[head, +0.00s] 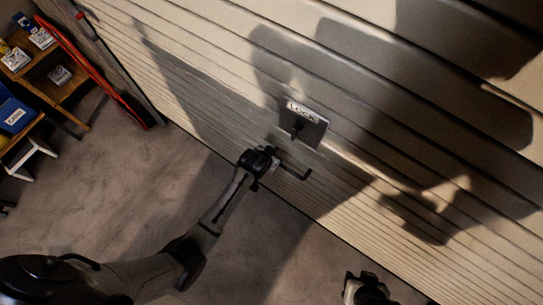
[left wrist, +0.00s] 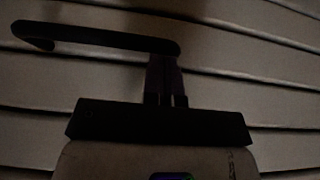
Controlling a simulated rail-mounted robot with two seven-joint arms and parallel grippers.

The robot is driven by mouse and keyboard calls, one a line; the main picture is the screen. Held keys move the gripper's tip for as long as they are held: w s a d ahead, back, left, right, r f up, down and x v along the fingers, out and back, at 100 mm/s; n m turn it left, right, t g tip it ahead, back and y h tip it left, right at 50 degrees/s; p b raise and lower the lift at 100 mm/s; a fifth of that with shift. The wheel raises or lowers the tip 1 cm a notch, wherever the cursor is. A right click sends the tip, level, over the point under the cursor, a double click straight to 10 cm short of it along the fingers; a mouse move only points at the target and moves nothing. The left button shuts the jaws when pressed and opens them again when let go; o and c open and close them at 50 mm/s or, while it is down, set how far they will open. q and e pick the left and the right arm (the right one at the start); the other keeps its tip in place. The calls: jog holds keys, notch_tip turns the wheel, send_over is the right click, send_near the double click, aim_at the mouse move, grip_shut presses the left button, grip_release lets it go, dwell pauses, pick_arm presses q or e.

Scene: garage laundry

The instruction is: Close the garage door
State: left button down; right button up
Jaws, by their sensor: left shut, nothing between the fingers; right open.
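The garage door (head: 225,115) is a wide, pale panel with horizontal slats, and its lower edge runs along the concrete floor. Whether a gap is left under it I cannot tell. A dark bent handle (head: 294,173) sticks out low on the door, under a plate marked LOCK (head: 313,119). My left gripper (head: 274,161) is at the handle's near end, fingers shut with nothing between them. In the left wrist view the handle (left wrist: 95,38) reaches left from just beyond the fingertips (left wrist: 165,62); contact is unclear. My right gripper (head: 367,288) is open and empty at the bottom, away from the handle.
A wooden shelf (head: 75,88) with small boxes stands at the upper left. A long red object (head: 88,68) leans beside the door's left edge. The concrete floor (head: 130,185) between shelf and door is clear. Strong shadows fall across the door.

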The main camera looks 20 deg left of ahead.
pick_arm(q)
notch_tip(320, 180, down, 19)
jog(key=b, duration=0.9)
jog(key=shift+s+a+r+b, duration=0.2)
jog(key=shift+s+b, duration=0.15)
jog(key=shift+f, duration=0.1)
jog(key=s+r+p, duration=0.4)
jog(key=r+p, duration=0.2)
jog(key=r, duration=0.7)
jog(key=shift+a+r, duration=0.3)
